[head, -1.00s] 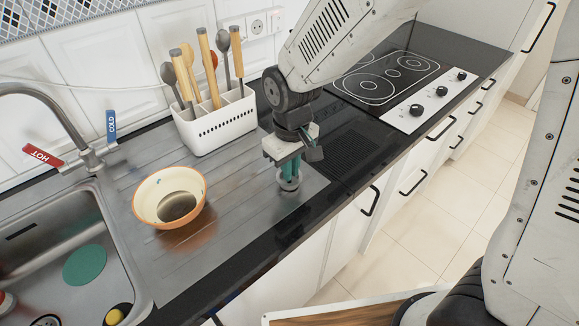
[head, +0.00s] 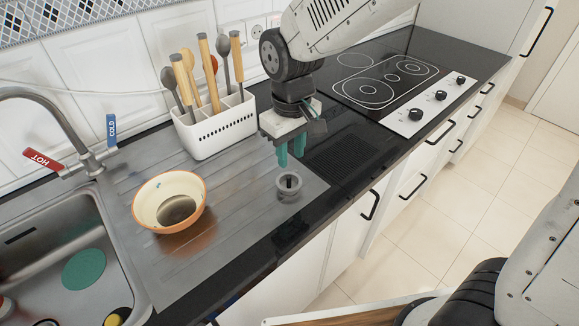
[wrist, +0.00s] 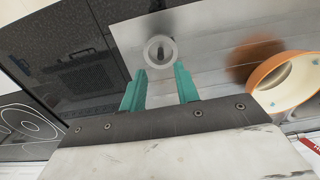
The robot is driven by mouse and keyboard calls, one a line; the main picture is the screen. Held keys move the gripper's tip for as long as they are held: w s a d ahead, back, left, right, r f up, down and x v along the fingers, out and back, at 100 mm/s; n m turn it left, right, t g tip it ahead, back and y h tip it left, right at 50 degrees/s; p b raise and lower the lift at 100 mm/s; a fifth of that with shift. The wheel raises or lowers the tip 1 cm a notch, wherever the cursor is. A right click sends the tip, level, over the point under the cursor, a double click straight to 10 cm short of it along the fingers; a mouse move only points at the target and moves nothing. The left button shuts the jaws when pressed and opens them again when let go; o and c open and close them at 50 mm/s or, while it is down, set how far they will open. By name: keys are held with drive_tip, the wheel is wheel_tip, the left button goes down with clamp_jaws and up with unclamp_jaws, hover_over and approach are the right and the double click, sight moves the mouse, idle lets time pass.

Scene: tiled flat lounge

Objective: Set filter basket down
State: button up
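The filter basket (head: 289,186), a small grey metal ring with a dark centre, stands on the steel drainboard (head: 240,195) near its right end. It also shows in the wrist view (wrist: 160,51), just beyond my fingertips. My gripper (head: 290,155) is above it, its teal fingers pointing down and clear of the basket. In the wrist view my gripper (wrist: 159,70) has its two fingers spread apart with nothing between them.
An orange-rimmed bowl (head: 150,205) stands left of the basket. A white utensil holder (head: 215,128) with several utensils is behind. The sink (head: 60,255) is at the left and the hob (head: 385,80) at the right. Black counter borders the drainboard.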

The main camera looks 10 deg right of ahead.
drive_tip(key=shift+d+r, duration=0.1)
drive_tip(key=shift+r, duration=2.65)
drive_tip(key=s+d+r+m, duration=0.2)
drive_tip(key=s+d+m, duration=0.1)
drive_tip(key=s+d, duration=0.6)
drive_tip(key=s+d+r+m+t, duration=0.1)
drive_tip(key=s+d+r+m, duration=0.2)
drive_tip(key=s+d, duration=0.7)
drive_tip(key=shift+d+r+m, duration=0.25)
drive_tip(key=shift+d+m, duration=0.15)
drive_tip(key=shift+d, duration=0.05)
drive_tip(key=shift+w+a, duration=0.1)
